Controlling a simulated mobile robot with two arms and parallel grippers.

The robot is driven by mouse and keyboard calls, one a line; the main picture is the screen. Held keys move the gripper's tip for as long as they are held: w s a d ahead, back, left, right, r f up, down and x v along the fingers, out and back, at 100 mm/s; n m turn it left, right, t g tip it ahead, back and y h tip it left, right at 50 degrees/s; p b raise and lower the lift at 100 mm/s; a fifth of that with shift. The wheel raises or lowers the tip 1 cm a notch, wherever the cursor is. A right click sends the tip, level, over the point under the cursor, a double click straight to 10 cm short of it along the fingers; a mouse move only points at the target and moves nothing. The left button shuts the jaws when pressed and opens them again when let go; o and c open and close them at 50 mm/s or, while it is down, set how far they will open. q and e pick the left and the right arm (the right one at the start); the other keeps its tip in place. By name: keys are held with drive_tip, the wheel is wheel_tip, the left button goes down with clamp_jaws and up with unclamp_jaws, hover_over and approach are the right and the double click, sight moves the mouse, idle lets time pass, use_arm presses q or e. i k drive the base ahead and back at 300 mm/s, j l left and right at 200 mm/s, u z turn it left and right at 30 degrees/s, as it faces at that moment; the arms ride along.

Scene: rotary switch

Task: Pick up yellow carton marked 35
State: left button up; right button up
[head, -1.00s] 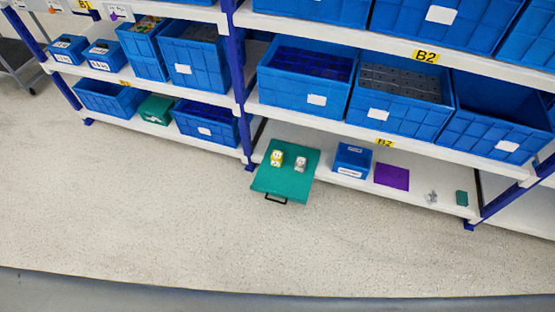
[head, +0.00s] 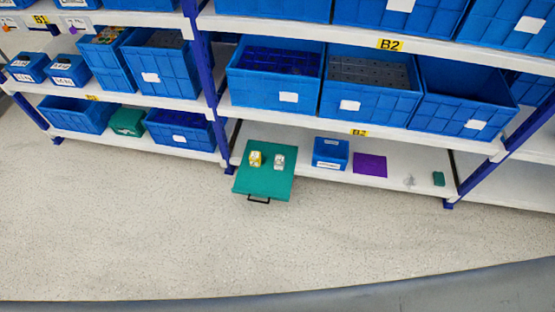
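A small yellow carton (head: 255,159) with a pale marked face stands on a green tray (head: 265,185) on the bottom shelf. Its number is too small to read. A whitish-grey carton (head: 279,161) stands just to its right on the same tray. The tray juts out past the shelf's front edge and has a black handle. Neither of my grippers is in the head view.
The bottom shelf (head: 310,175) also bears a blue box (head: 331,153), a purple mat (head: 370,164) and a small green item (head: 439,179). Large blue crates (head: 370,85) fill the shelf above. A blue upright (head: 203,70) stands left of the tray. The floor (head: 150,220) in front is clear.

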sight(255, 158)
drive_tip(key=i+j, duration=0.25)
drive_tip(key=i, duration=0.2)
drive_tip(key=i+j, duration=0.2)
drive_tip(key=i, duration=0.2)
drive_tip(key=i+j, duration=0.25)
drive_tip(key=i, duration=0.2)
drive_tip(key=i+j, duration=0.25)
drive_tip(key=i, duration=0.2)
